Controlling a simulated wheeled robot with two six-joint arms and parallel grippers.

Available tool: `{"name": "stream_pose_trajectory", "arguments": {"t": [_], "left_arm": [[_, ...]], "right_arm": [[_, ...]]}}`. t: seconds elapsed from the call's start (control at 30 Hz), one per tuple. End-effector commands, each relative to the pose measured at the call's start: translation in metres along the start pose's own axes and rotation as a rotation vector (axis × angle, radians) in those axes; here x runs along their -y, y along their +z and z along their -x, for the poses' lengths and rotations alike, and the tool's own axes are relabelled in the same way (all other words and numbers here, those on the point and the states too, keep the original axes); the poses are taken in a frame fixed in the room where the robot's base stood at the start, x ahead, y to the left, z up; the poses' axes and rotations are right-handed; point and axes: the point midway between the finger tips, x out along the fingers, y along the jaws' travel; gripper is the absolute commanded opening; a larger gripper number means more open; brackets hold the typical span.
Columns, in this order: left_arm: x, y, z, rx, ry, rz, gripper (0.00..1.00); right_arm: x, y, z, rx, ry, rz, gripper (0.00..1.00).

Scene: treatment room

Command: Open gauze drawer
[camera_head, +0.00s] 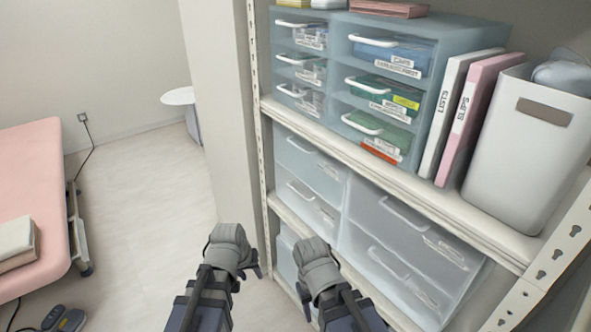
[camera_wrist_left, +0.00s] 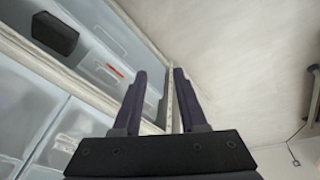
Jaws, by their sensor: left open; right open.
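A blue-tinted drawer unit (camera_head: 340,50) with several clear-fronted, white-handled drawers stands on the upper shelf. Its drawers look shut. Their labels are too small to read surely, so I cannot tell which is the gauze drawer. Larger frosted drawers (camera_head: 310,165) below also look shut. My left gripper (camera_head: 252,262) is low, left of the shelf and below the upper unit. In the left wrist view its open, empty fingers (camera_wrist_left: 160,75) point towards the shelf post. My right gripper (camera_head: 303,290) is open in front of the lower drawers; its fingers are mostly hidden.
A white binder (camera_head: 455,100), a pink binder (camera_head: 478,110) and a white bin (camera_head: 525,145) stand right of the upper unit. The perforated shelf post (camera_head: 254,60) edges the shelf. A pink bed (camera_head: 35,185) is at the left. Open floor (camera_head: 145,230) lies between.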

Motion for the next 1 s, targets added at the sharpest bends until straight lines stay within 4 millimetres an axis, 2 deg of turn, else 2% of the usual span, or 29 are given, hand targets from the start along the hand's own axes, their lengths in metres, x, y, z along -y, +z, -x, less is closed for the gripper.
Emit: {"name": "stream_pose_trajectory", "arguments": {"t": [0.03, 0.07, 0.17, 0.27, 0.43, 0.5, 0.6, 0.7, 0.8, 1.0], "left_arm": [[-0.006, -0.017, -0.019, -0.069, 0.042, 0.050, 0.42], [-0.013, -0.028, -0.019, -0.112, 0.070, 0.081, 0.42], [-0.038, -0.064, -0.015, -0.247, 0.174, 0.183, 0.42], [-0.068, -0.101, -0.002, -0.379, 0.300, 0.298, 0.42], [-0.120, -0.165, 0.040, -0.607, 0.587, 0.557, 0.42], [-0.137, -0.189, 0.064, -0.692, 0.725, 0.684, 0.42], [-0.149, -0.214, 0.096, -0.788, 0.910, 0.856, 0.42], [-0.153, -0.229, 0.121, -0.853, 1.057, 0.994, 0.42], [-0.152, -0.236, 0.137, -0.894, 1.160, 1.092, 0.42], [-0.149, -0.241, 0.150, -0.927, 1.242, 1.171, 0.42]], "right_arm": [[0.002, -0.001, -0.018, 0.000, 0.000, 0.000, 0.50], [0.002, -0.001, -0.020, 0.000, 0.000, 0.000, 0.50], [0.002, -0.001, -0.021, 0.000, 0.000, 0.000, 0.50], [0.002, -0.001, -0.021, 0.000, 0.000, 0.000, 0.50], [0.002, -0.001, -0.020, 0.000, 0.000, 0.000, 0.50], [0.002, -0.001, -0.020, 0.000, 0.000, 0.000, 0.50], [0.002, -0.001, -0.020, 0.000, 0.000, 0.000, 0.50], [0.002, -0.001, -0.020, 0.000, 0.000, 0.000, 0.50], [0.002, -0.001, -0.020, 0.000, 0.000, 0.000, 0.50], [0.002, -0.001, -0.020, 0.000, 0.000, 0.000, 0.50]]}}
